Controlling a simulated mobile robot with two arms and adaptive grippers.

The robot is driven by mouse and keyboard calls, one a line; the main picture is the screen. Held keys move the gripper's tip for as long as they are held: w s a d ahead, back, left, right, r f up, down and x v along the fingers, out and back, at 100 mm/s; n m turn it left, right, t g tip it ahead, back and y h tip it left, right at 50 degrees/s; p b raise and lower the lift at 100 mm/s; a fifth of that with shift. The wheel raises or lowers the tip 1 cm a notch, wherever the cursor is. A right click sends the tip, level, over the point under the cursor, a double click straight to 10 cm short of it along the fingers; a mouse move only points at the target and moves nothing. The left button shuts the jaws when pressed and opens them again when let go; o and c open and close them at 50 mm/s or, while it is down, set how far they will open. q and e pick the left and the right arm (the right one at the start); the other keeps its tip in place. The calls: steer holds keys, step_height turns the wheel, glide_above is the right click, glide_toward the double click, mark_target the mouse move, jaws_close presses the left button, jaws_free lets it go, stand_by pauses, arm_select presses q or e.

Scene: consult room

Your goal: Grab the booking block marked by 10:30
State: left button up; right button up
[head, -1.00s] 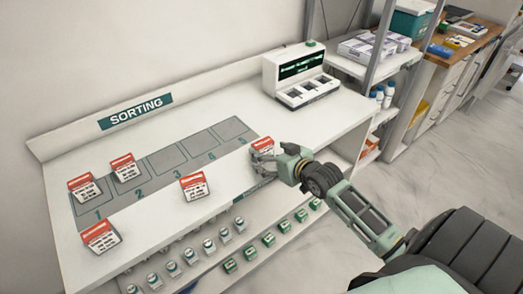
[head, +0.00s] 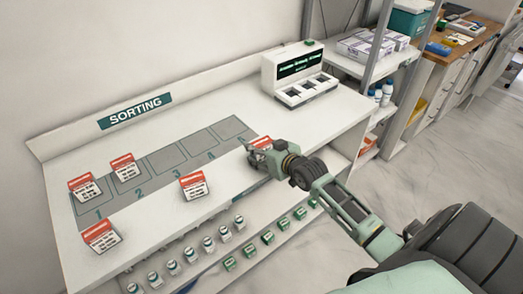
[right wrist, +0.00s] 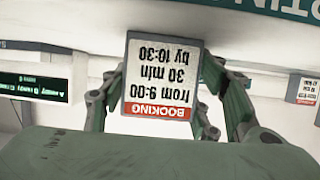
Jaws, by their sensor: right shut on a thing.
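The booking block marked "from 9:00, 30 min, by 10:30" (right wrist: 160,72) is white with a red band and appears upside down in the right wrist view. In the head view the same block (head: 261,142) is at the right end of the sorting row, near the front edge, partly hidden by my gripper. My right gripper (head: 258,153) is shut on it, with a finger on each side in the right wrist view. I cannot tell whether the block still touches the table. My left gripper is not in view.
Other red-and-white blocks stand at left (head: 84,187), (head: 125,167), centre (head: 194,186) and front left (head: 101,235) on the white table (head: 150,215). A device with a green display (head: 299,75) stands behind right. Bottles and green boxes line the shelf below.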

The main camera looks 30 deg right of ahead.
steer(key=c, duration=0.4)
